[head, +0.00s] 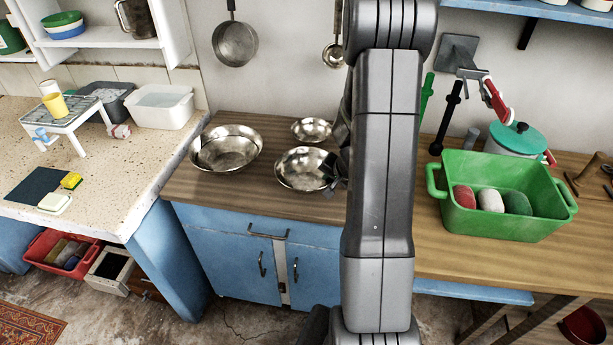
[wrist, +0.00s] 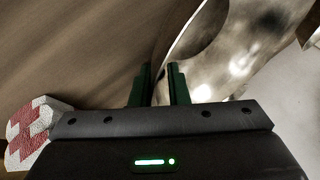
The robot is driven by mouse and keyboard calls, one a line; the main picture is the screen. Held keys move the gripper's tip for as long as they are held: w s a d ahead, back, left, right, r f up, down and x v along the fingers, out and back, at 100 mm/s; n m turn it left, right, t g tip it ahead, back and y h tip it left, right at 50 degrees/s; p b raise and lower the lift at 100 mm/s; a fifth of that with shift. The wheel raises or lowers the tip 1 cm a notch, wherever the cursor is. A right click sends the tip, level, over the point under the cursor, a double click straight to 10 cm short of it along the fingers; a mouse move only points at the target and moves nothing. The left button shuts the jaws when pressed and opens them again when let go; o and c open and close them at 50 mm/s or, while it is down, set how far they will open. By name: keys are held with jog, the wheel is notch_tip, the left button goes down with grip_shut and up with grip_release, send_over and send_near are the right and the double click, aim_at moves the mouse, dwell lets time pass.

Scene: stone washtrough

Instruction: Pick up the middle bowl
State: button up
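Three shiny metal bowls stand on the wooden counter in the head view. A large bowl (head: 226,150) is at the left, a small bowl (head: 312,130) at the back, and a medium-sized bowl (head: 300,170) in front of the small one. My gripper (head: 332,172) is at the right rim of the medium bowl, partly hidden by my arm. In the wrist view, my gripper (wrist: 160,72) has its two fingers a narrow gap apart. The rim of a metal bowl (wrist: 205,50) runs down to between the fingertips. Contact is unclear.
A green tub (head: 505,225) with several soft items stands on the right counter, with a teal-lidded pot (head: 517,138) behind. A pan (head: 235,43) hangs on the wall. A red-and-white patterned object (wrist: 35,128) is close left of my gripper in the wrist view.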

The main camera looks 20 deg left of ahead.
grip_shut()
